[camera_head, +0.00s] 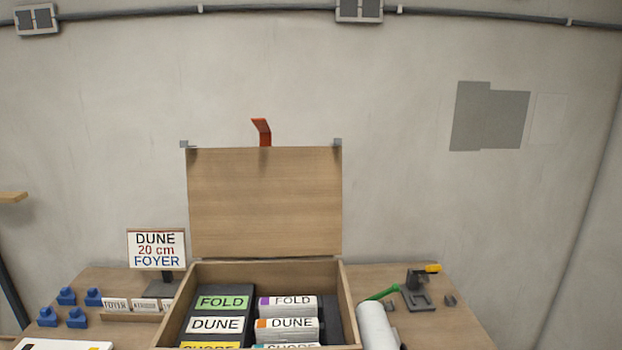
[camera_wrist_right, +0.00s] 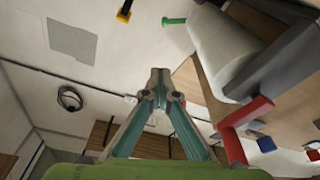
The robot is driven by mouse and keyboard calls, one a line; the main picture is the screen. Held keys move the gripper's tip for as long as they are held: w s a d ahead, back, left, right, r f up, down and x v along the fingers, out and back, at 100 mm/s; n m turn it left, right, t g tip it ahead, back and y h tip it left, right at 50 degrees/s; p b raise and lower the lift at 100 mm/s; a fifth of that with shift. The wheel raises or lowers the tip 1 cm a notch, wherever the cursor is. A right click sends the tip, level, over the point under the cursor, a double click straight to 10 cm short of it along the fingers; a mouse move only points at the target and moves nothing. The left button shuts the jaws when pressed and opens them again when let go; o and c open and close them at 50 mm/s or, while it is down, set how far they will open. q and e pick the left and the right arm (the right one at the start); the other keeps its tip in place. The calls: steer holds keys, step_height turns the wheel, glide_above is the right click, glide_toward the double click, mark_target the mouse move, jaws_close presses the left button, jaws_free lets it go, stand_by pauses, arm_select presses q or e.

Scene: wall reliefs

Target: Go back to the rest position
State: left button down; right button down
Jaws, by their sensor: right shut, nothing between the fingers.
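My right gripper (camera_wrist_right: 160,76) shows in the right wrist view. Its two fingers come together at the tips with nothing between them, and they appear clear of any surface. Neither gripper shows in the head view, and my left gripper is in no frame. An open wooden box (camera_head: 349,308) stands on the table with its lid (camera_head: 265,202) raised. It holds black and white blocks labelled FOLD and DUNE, with lower labels cut off by the frame edge. A sign (camera_head: 156,248) reading DUNE, 20 cm, FOYER stands left of the box.
A white cylinder (camera_head: 376,325) with a green piece (camera_head: 382,293) is right of the box, near a dark stand (camera_head: 418,298). Blue pieces (camera_head: 76,318) and a label rack (camera_head: 132,317) are at left. A red bar (camera_wrist_right: 240,117) is right of my gripper. The wall carries grey panels (camera_head: 490,116).

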steer(key=f+g, duration=0.1)
steer(key=a+f+m+g, duration=0.1)
steer(key=shift+s+a+f+h, duration=0.1)
steer(key=shift+a+f+h, duration=0.05)
steer(key=shift+f+h, duration=0.25)
steer(key=s+f+g, duration=0.1)
steer(key=s+a+f+m+g, duration=0.1)
steer(key=s+g, duration=0.1)
steer(key=s+a+f+g+h, duration=0.1)
steer(key=f, duration=0.1)
steer(key=shift+s+a, duration=0.1)
steer(key=shift+s, duration=0.15)
steer(key=s+a+m+g, duration=0.3)
steer(key=s+g, duration=0.7)
steer(key=s, duration=1.4)
step_height(320, 180, down, 27)
steer(key=s+a+n+g, duration=0.1)
steer(key=s+a+g, duration=0.1)
steer(key=s+d+f, duration=0.1)
steer(key=s+f, duration=0.7)
steer(key=s+d+f+g, duration=0.1)
steer(key=s+d+f, duration=0.1)
steer(key=s+f, duration=0.6)
steer(key=shift+s+d+f+n+h, duration=0.2)
steer(key=shift+s+d+n+h, duration=0.1)
steer(key=shift+s, duration=0.25)
